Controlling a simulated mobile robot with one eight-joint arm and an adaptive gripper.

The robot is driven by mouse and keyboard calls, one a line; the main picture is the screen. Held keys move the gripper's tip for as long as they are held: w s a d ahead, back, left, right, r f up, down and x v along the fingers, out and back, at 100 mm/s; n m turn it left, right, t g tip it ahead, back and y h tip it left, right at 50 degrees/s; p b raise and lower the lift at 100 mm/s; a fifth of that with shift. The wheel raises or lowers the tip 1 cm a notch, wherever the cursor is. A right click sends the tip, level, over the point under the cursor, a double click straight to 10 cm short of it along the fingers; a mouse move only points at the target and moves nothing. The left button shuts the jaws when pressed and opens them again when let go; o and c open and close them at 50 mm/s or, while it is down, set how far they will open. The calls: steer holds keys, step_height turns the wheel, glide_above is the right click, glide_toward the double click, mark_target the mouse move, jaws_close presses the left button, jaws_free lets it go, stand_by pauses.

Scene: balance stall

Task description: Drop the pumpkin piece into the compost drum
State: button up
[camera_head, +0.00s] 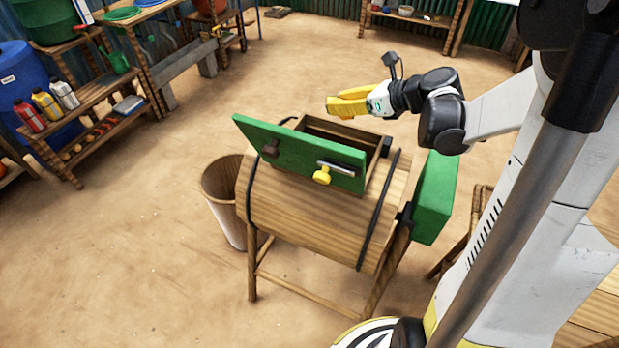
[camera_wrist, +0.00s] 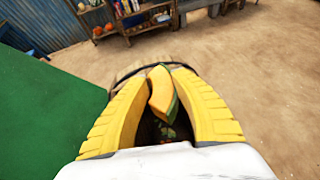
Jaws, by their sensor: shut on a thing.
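The wooden compost drum (camera_head: 310,220) lies on a stand in the middle of the head view. Its green lid (camera_head: 300,150) stands open, and the square opening (camera_head: 345,133) shows behind it. My gripper (camera_head: 332,106) is above the opening at its far side, with yellow fingers. In the wrist view my gripper (camera_wrist: 163,80) is shut on the orange pumpkin piece (camera_wrist: 160,92), which has a green rind. Dark contents with some green and red bits show below the piece, inside the drum. The piece is hidden by the fingers in the head view.
The lid (camera_wrist: 45,110) fills the left of the wrist view, close beside the fingers. A bin (camera_head: 223,195) stands left of the drum. A green box (camera_head: 435,197) is at the drum's right end. Shelves with bottles (camera_head: 90,100) line the left; the sandy floor is open.

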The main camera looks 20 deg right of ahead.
steer(key=shift+w, duration=0.15)
steer(key=shift+f, duration=0.2)
step_height(320, 180, down, 6)
steer(key=b, duration=0.4)
steer(key=shift+d+r+b, duration=0.1)
steer(key=shift+r+b, duration=0.15)
steer(key=shift+b, duration=0.1)
steer(key=o, duration=1.2)
steer(key=shift+c, duration=0.2)
steer(key=v, duration=1.2)
